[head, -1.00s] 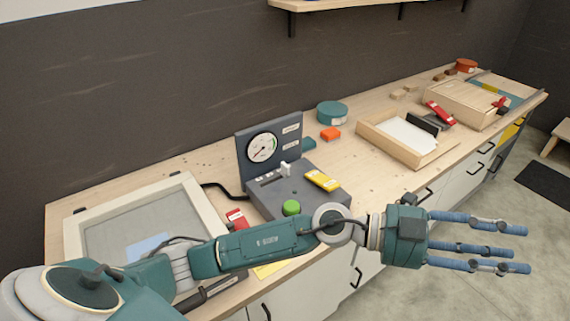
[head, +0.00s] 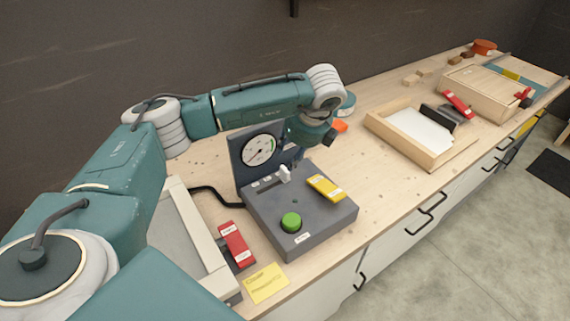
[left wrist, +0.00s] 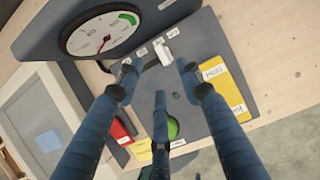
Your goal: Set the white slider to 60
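The white slider (head: 285,174) sits on top of a dark grey control box (head: 302,216), in a slot near the box's back edge. It also shows in the left wrist view (left wrist: 164,53). A round dial (head: 259,151) with a needle and a green band stands on the upright panel behind it; its reading is too small to be sure of. My left gripper (left wrist: 155,75) is open, its blue fingers spread around the slider from above and apart from it. In the head view the left gripper (head: 300,150) is mostly hidden by its own wrist. My right gripper is not in view.
A red switch (head: 235,244) and a yellow note (head: 266,284) lie to the left. A wooden tray (head: 420,138) stands to the right, with clear table between.

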